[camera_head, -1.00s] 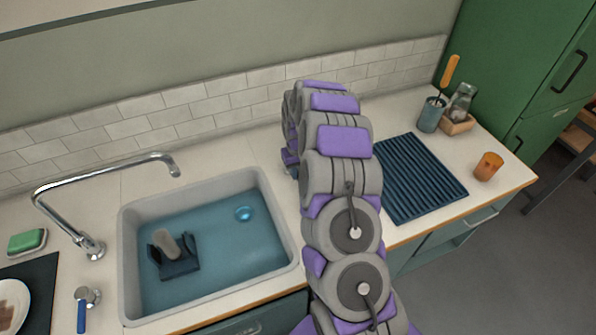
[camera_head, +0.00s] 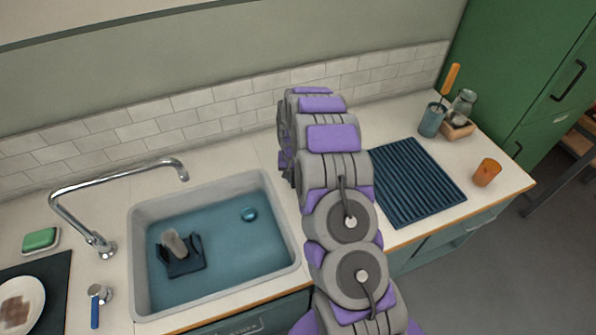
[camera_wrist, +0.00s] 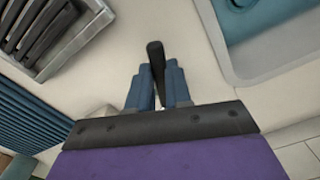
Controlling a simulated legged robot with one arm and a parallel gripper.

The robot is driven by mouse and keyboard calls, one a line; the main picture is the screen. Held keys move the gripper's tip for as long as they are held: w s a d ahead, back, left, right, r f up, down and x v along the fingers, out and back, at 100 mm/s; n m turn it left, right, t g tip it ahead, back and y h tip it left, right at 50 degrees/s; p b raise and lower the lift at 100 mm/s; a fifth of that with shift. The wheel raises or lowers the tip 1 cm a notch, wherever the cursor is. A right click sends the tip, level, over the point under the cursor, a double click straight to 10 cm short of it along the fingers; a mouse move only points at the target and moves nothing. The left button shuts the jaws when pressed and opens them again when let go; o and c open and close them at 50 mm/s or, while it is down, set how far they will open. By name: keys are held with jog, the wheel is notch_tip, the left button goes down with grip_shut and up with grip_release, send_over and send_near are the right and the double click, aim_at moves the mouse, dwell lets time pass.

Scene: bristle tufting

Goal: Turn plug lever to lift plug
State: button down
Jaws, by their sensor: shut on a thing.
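In the wrist view my gripper (camera_wrist: 156,92) has its blue fingers closed around a black lever (camera_wrist: 155,58), which stands up from the pale counter beside the sink. I take this to be the plug lever. In the head view my arm hides both gripper and lever. The round blue plug (camera_head: 249,214) shows in the basin of the grey sink (camera_head: 134,262), towards its back right. I cannot tell how high the plug sits. Bluish water covers the basin floor.
A ribbed blue mat (camera_head: 415,180), an orange cup (camera_head: 486,172) and a utensil holder (camera_head: 431,119) stand right of my arm.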

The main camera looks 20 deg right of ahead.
jog(key=m+p, duration=0.1)
jog(key=w+a+m+p, duration=0.1)
jog(key=m, duration=0.1)
jog(key=a+m+p, duration=0.1)
jog(key=shift+w+a+m, duration=0.2)
jog(key=shift+a+m, duration=0.05)
jog(key=shift+m, duration=0.15)
jog(key=w+m+p, duration=0.1)
jog(key=a+m+p, duration=0.1)
jog(key=m, duration=0.1)
jog(key=shift+w+a, duration=0.15)
jog(key=shift+w, duration=0.25)
jog(key=shift+w+a+m+p, duration=0.15)
jog(key=shift+w+m+p, duration=0.25)
jog(key=shift+m, duration=0.35)
jog(key=shift+w+a+m+p, duration=0.1)
jog(key=shift+w+m+p, duration=0.3)
jog(key=shift+m, duration=0.35)
jog(key=shift+f, duration=0.1)
jog(key=c, duration=1.1)
grip_release()
jog(key=shift+w, duration=0.15)
jog(key=shift+o, duration=0.3)
